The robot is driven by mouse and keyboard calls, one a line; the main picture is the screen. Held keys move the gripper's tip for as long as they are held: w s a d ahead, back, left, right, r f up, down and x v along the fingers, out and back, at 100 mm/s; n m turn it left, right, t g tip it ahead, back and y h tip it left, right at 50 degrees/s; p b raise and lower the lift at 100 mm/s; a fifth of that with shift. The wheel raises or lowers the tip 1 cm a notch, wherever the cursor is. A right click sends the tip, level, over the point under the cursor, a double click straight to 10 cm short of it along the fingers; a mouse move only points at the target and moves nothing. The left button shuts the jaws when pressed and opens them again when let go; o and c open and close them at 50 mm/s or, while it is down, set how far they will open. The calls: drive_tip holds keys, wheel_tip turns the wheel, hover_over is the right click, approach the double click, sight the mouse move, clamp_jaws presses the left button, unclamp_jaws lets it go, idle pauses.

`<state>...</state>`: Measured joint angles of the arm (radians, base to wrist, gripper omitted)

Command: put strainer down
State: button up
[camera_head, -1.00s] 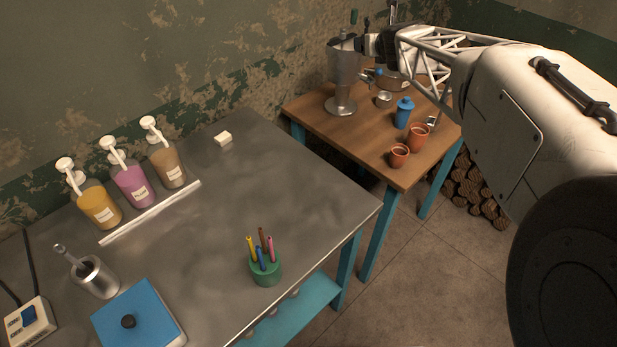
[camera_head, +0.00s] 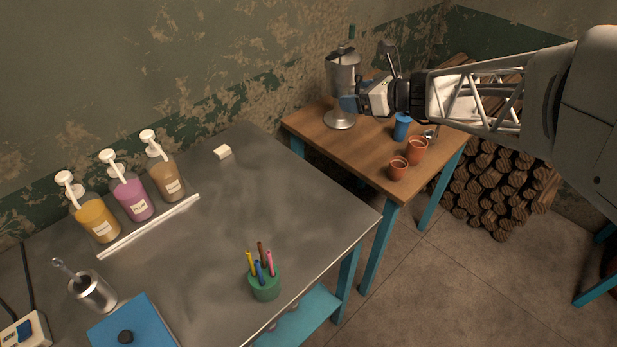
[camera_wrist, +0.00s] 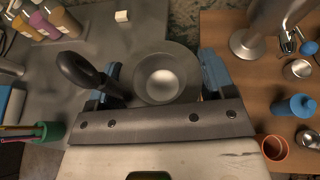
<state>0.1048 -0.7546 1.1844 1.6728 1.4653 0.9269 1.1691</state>
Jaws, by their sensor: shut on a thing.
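In the wrist view the strainer (camera_wrist: 160,75) is a round, dark-rimmed metal bowl with a black handle (camera_wrist: 78,70) that reaches to the left. It sits between the two blue fingers of my gripper (camera_wrist: 163,76), and I see no surface touching it. In the head view my gripper (camera_head: 352,103) is low in front of the metal vessel on a stand (camera_head: 343,72). The strainer cannot be made out in the head view. The exact contact between the fingers and the strainer is unclear.
The wooden table (camera_head: 345,143) carries a blue shaker (camera_head: 402,127), two terracotta cups (camera_head: 416,150) and small metal ware (camera_head: 429,134). The grey table (camera_head: 235,215) has a broad clear middle, with pump bottles (camera_head: 136,200) at left and a green pen holder (camera_head: 264,284) near its edge.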

drive_tip(key=s+a+r+n+g+y, duration=0.15)
drive_tip(key=s+n+g, duration=0.5)
drive_tip(key=s, duration=1.15)
drive_tip(key=s+a+n+g, duration=0.3)
drive_tip(key=s+n+g, duration=0.3)
drive_tip(key=s, duration=1.2)
wheel_tip(320, 180, down, 19)
drive_tip(key=shift+m, duration=0.35)
drive_tip(key=shift+w+g, duration=0.1)
drive_tip(key=shift+g, duration=0.15)
hover_over(308, 238)
drive_tip(key=shift+f, duration=0.8)
drive_tip(key=shift+f, duration=0.1)
drive_tip(key=shift+f, duration=1.65)
drive_tip(key=shift+f, duration=0.6)
drive_tip(key=o, duration=0.9)
